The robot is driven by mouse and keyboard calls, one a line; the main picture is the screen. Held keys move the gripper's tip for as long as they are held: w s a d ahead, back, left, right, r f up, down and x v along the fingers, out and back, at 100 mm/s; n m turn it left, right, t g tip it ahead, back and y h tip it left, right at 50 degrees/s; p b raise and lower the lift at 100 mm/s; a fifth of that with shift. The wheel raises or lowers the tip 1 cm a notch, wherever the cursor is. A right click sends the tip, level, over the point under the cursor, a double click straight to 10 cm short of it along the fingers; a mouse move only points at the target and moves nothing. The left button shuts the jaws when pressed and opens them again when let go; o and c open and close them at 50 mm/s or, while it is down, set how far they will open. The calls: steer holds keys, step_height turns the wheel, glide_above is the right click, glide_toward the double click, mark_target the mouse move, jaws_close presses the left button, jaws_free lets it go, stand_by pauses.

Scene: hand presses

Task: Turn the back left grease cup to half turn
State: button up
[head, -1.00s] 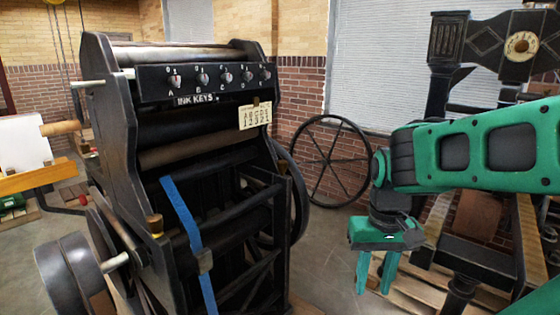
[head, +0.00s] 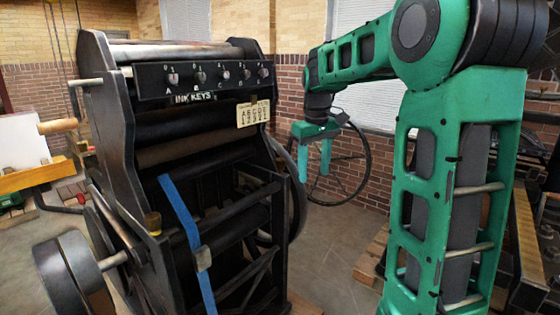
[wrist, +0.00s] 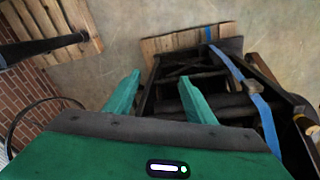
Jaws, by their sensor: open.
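The black hand press (head: 125,165) fills the left half of the head view. A small brass cup (head: 153,222) stands upright on its left frame. It looks like a grease cup, but I cannot tell whether it is the back left one, nor its turn. A brass-coloured round part (wrist: 305,124) shows at the right edge of the wrist view. My gripper (head: 315,165) is open and empty, pointing down, to the right of the press and apart from it. In the wrist view my gripper (wrist: 152,85) has its fingers spread above part of the press.
A row of ink keys (head: 202,76) and a letter plate (head: 253,113) are on the press. A blue strap (head: 186,222) hangs down its front. A spoked wheel (head: 366,157) stands behind my gripper. Bare floor (head: 335,235) lies right of the press.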

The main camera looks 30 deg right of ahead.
steer(key=w+d+r+n+t+y, duration=0.1)
steer(key=w+d+n, duration=0.1)
steer(key=w, duration=0.6)
steer(key=w+d+r+n+t, duration=0.1)
steer(key=w, duration=0.7)
steer(key=n+t+y, duration=0.1)
steer(key=n+y, duration=0.1)
glide_toward(281, 159)
steer(key=x, duration=0.8)
steer(key=shift+a+f, duration=0.1)
steer(key=shift+f, duration=0.3)
steer(key=c, duration=1)
